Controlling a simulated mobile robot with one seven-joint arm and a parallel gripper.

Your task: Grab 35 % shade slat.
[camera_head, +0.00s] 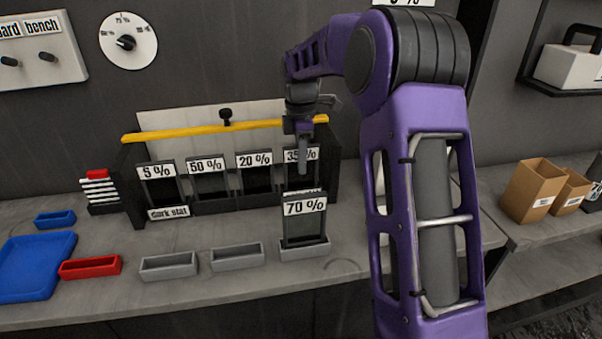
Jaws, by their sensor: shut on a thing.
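The 35 % slat (311,156) stands at the right end of the dark rack (224,203), its label partly covered by my gripper. My gripper (303,168) comes down from above in front of this slat and is shut on it. The slat's lower part is hidden behind the 70 % slat (305,225), which stands upright in a grey holder (304,253) in front of the rack. The 5 % slat (160,186), 50 % slat (208,180) and 20 % slat (256,175) stand in the rack to the left.
A yellow bar (180,132) with a black knob (226,117) runs above the rack. Two empty grey holders (168,267) (237,257), a red tray (90,267) and a blue tray (35,268) lie on the bench. Cardboard boxes (533,190) stand at right.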

